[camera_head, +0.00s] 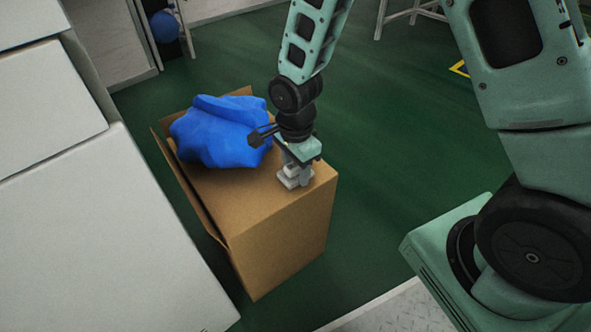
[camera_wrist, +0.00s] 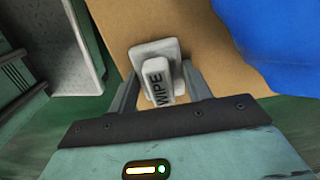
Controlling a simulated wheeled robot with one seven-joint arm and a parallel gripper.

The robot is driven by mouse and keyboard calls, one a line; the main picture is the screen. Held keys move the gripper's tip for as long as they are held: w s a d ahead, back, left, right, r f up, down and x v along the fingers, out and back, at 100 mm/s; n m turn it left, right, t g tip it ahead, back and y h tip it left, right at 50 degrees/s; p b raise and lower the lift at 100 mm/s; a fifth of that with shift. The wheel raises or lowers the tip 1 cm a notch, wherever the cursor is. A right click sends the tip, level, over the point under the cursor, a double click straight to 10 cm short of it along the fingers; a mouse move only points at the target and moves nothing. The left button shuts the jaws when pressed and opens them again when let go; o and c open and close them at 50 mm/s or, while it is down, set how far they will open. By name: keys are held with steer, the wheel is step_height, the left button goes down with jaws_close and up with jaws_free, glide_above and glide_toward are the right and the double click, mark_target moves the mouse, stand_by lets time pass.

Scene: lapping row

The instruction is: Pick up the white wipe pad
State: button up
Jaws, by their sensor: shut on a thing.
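The white wipe pad (camera_wrist: 155,55) has a raised grip block marked "WIPE". In the wrist view its block sits between the two fingers of my gripper (camera_wrist: 158,88), which is shut on it. In the head view my gripper (camera_head: 294,172) points down over the right part of the cardboard box top, with the white pad (camera_head: 291,183) at its fingertips. The pad is at or very close to the box top; I cannot tell whether it touches. Part of the pad is hidden by the gripper.
The cardboard box (camera_head: 270,225) stands on the green floor. A crumpled blue bag-like thing (camera_head: 215,135) lies on it, just left of my gripper, and also shows in the wrist view (camera_wrist: 285,40). White cabinets (camera_head: 75,235) stand at the left.

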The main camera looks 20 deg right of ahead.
step_height(320, 180, up, 10)
steer(key=p, duration=0.4)
steer(key=shift+o, duration=0.8)
steer(key=shift+r+p, duration=0.1)
steer(key=shift+p, duration=0.25)
steer(key=shift+c, duration=0.4)
